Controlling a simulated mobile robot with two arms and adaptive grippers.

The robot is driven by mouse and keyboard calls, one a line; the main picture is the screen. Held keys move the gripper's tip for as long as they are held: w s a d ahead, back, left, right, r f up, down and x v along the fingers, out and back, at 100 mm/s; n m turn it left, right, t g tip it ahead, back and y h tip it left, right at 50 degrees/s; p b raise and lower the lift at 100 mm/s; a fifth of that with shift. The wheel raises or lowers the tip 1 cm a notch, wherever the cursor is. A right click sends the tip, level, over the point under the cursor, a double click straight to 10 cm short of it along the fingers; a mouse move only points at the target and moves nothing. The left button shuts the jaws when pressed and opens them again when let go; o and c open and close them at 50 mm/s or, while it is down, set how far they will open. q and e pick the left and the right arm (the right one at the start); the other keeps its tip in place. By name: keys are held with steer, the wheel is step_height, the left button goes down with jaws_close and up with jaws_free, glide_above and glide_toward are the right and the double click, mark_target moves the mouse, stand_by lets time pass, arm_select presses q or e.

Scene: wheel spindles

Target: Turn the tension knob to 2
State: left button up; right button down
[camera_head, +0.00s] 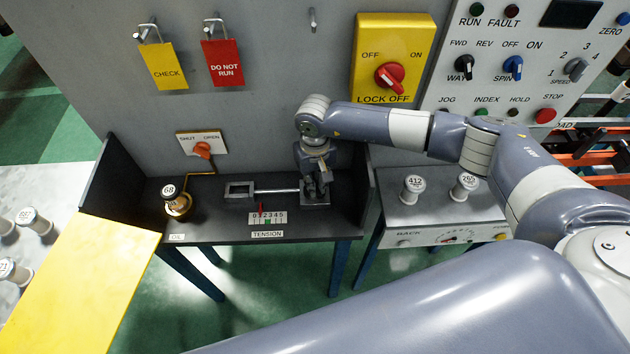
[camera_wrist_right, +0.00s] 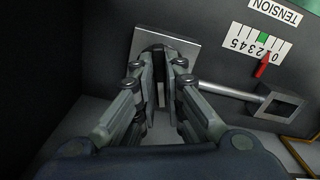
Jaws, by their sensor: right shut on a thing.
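The tension scale (camera_head: 267,218) is a white strip numbered 0 to 5, with a green band near 2, on the dark bench. Its red pointer (camera_head: 262,208) stands at about 1; it also shows in the wrist view (camera_wrist_right: 263,65). A metal rod (camera_head: 275,190) runs from a square frame (camera_head: 239,190) to a metal plate (camera_wrist_right: 185,45) under my right gripper (camera_head: 318,192). That gripper points down and is shut on the tension knob. The fingers hide most of the knob; a dark part shows between them in the wrist view. My left gripper is out of view.
A brass cup with a spool marked 68 (camera_head: 170,192) stands at the bench's left. A red shut/open handle (camera_head: 203,149) is on the wall behind. Dark side panels bound the bench. A grey stand (camera_head: 437,210) with two spools is to the right.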

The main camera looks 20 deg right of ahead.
steer(key=shift+f+m+b, duration=0.15)
steer(key=shift+m+b, duration=0.55)
steer(key=shift+b, duration=0.25)
steer(key=m+b, duration=0.6)
steer(key=shift+w, duration=0.1)
steer(key=m+b, duration=0.3)
steer(key=shift+a+m, duration=0.1)
steer(key=shift+m, duration=0.3)
steer(key=m+b, duration=0.4)
steer(key=m, duration=0.1)
steer(key=shift+w, duration=0.1)
steer(key=m+b, duration=0.2)
steer(key=m, duration=0.1)
steer(key=shift+m, duration=0.3)
steer(key=shift+r+m+b, duration=0.2)
steer(key=shift+m+b, duration=0.4)
steer(key=shift+m, duration=0.5)
steer(key=c, duration=1.7)
jaws_free()
